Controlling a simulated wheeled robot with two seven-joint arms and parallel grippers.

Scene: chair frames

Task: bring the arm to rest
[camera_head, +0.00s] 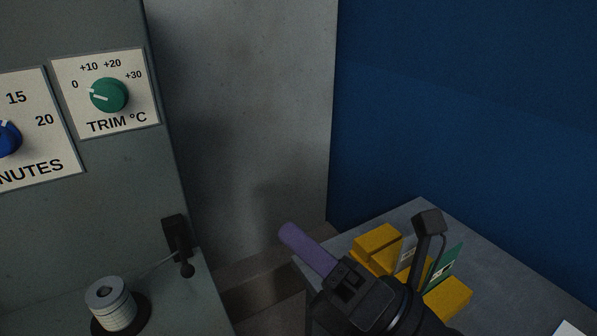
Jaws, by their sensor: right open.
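My right gripper (390,254) is in the lower right of the head view, over the corner of a grey table (415,212). Its two dark fingers stand well apart, and it is open. A purple rod (305,247) sticks out up and left from behind the near finger. Its lower end is hidden, and I cannot tell what it rests on. My left gripper is not in view.
Yellow blocks (378,240) and a green card (449,265) lie close behind the gripper. A blue wall (470,110) stands behind.

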